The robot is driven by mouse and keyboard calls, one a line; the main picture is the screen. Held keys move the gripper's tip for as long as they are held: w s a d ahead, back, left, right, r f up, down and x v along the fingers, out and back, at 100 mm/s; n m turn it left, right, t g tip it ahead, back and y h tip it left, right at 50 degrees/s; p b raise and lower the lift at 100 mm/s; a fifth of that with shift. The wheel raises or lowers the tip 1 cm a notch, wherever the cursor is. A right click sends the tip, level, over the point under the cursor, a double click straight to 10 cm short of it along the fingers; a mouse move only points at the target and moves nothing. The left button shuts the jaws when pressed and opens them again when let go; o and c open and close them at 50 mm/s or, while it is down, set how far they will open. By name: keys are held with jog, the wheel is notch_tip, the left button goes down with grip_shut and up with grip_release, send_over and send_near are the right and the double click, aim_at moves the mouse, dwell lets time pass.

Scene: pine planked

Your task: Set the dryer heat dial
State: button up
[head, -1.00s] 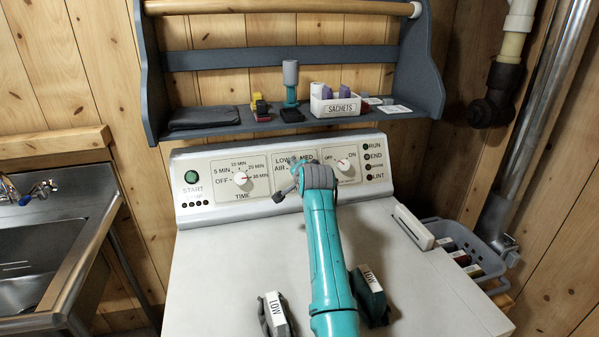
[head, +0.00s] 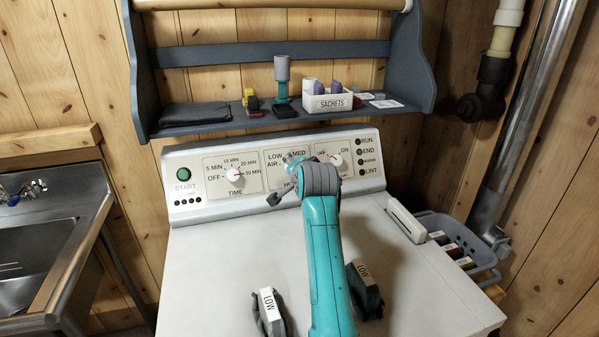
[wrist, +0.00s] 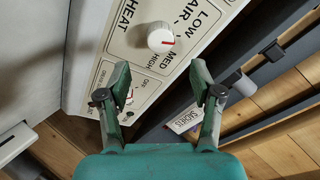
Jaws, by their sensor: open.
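The dryer's heat dial (wrist: 161,38) is a white round knob with a red mark, on a cream panel lettered HEAT, AIR, LOW, MED and HIGH. In the wrist view the red mark faces right; which setting it meets I cannot tell. My gripper (wrist: 160,78) is open and empty, its two fingertips apart and below the dial in the picture, not around it. In the head view my gripper (head: 284,180) is in front of the heat section and hides the dial. Two dark cloth bundles, left (head: 262,318) and right (head: 371,300), lie on the dryer top (head: 215,270) with LOW tags.
The time dial (head: 235,174) is left of the heat section and the OFF/ON dial (head: 336,160) is right. A grey shelf (head: 225,125) with a SACHETS box (head: 328,103) hangs above. A sink (head: 35,250) is left, a grey basket (head: 487,271) right.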

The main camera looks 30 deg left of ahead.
jog(key=v, duration=0.4)
jog(key=shift+s+d, duration=0.1)
jog(key=shift+d, duration=0.1)
dwell(0.5)
